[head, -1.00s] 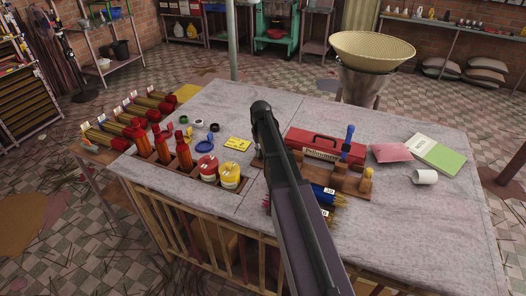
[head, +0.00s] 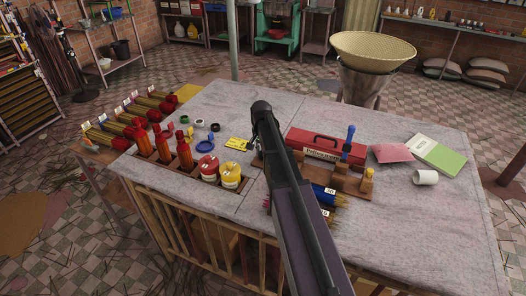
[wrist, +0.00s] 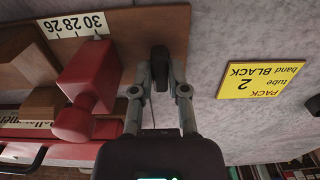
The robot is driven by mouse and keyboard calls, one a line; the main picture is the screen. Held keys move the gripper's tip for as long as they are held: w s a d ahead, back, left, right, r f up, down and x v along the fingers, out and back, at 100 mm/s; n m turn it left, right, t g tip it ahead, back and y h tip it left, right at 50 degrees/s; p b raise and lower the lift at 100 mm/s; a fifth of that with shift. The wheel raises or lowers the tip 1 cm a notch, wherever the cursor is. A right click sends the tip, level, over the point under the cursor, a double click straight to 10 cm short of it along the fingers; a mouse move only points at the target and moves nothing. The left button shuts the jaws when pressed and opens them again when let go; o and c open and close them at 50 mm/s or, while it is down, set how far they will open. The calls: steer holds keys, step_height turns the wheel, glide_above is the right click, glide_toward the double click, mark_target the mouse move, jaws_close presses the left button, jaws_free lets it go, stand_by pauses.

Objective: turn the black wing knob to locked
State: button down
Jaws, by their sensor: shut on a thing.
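In the wrist view my gripper (wrist: 161,72) is closed around a small black piece (wrist: 160,54), which looks like the wing knob. It sits at the edge of a brown wooden board (wrist: 150,28). Only its upper part shows between the fingers, so its turn angle and any locked mark cannot be told. In the head view my arm hides the knob and most of the gripper.
A yellow card (wrist: 260,79) reading "PACK 2 tube band BLACK" lies beside the board. In the head view a red toolbox (head: 325,146) stands just right of my arm. The front right tabletop is clear.

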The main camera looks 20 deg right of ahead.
steer(key=shift+w+d, duration=0.1)
steer(key=shift+w, duration=0.05)
steer(key=c, duration=0.6)
jaws_free()
steer(key=shift+c, duration=0.2)
step_height(320, 180, up, 9)
steer(key=p, duration=0.9)
steer(key=shift+r+p, duration=0.5)
steer(key=shift+f, duration=0.1)
